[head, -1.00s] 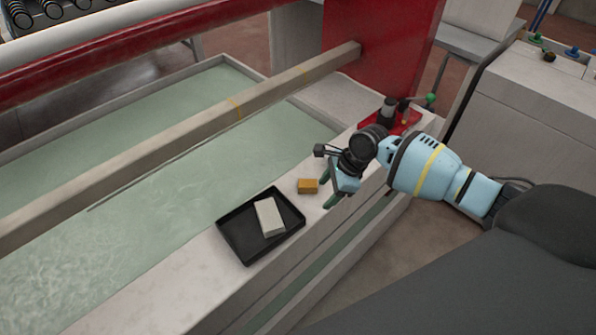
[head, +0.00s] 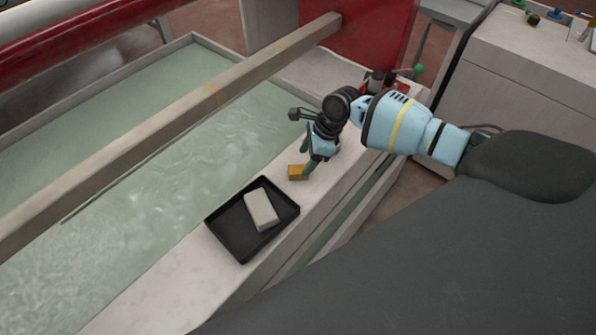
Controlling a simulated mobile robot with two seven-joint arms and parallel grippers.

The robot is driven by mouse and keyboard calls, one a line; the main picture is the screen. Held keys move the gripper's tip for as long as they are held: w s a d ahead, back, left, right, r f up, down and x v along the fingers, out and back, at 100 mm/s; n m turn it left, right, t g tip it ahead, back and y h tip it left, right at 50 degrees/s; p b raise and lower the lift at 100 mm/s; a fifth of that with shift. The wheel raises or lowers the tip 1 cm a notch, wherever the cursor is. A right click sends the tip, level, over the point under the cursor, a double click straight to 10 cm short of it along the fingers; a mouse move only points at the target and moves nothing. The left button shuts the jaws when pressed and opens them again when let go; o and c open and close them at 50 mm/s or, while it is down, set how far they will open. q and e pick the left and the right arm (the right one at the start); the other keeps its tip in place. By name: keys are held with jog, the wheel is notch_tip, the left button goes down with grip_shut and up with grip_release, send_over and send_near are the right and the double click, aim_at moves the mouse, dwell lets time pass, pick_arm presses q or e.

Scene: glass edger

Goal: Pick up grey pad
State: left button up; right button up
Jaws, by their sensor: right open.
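The grey pad (head: 261,209) is a light grey block lying in a shallow black tray (head: 239,247) on the pale ledge. My right gripper (head: 306,171) is open and points down beside a small orange-yellow block (head: 296,173), up and to the right of the tray. Its fingers partly overlap the block in the picture, and I cannot tell whether they touch it. The gripper is apart from the grey pad. My left gripper is not in view.
A water-filled trough (head: 130,200) lies left of the ledge (head: 150,298). A long beam (head: 150,120) crosses above it. A red machine panel (head: 375,45) stands behind my right arm. A grey cabinet (head: 510,85) is at the right.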

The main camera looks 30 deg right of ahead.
aim_at(299, 169)
jog(key=b+x, duration=0.1)
jog(key=x, duration=0.4)
jog(key=shift+s+d, duration=0.1)
jog(key=shift+d, duration=0.05)
jog(key=shift+c, duration=0.4)
jog(key=c, duration=1)
jog(key=shift+c, duration=0.2)
